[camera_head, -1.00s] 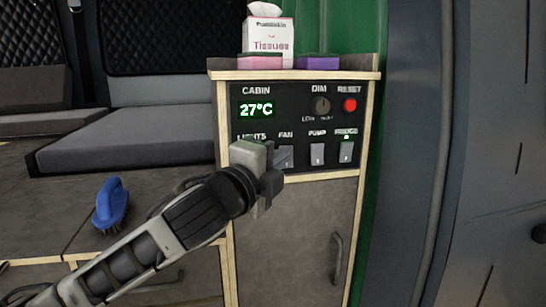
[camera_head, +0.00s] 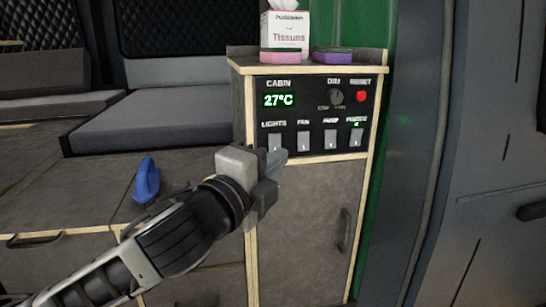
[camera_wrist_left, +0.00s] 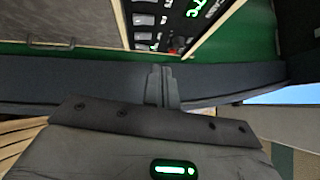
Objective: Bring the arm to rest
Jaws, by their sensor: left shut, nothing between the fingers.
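My left gripper (camera_head: 276,160) is shut and empty. It stands in front of the lower left part of the control panel (camera_head: 312,112), just below the lights switch. I cannot tell from the head view how far it is from the panel. The panel reads 27°C and has a row of switches, a dim knob (camera_head: 337,97) and a red reset button (camera_head: 361,96). A green light glows above the fridge switch (camera_head: 356,137). My right gripper is not in view.
A tissue box (camera_head: 286,34), a pink sponge (camera_head: 280,55) and a purple block (camera_head: 332,57) stand on the cabinet top. A blue brush (camera_head: 147,180) lies on the grey surface at left. A cabinet door (camera_head: 300,225) with a handle is below the panel.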

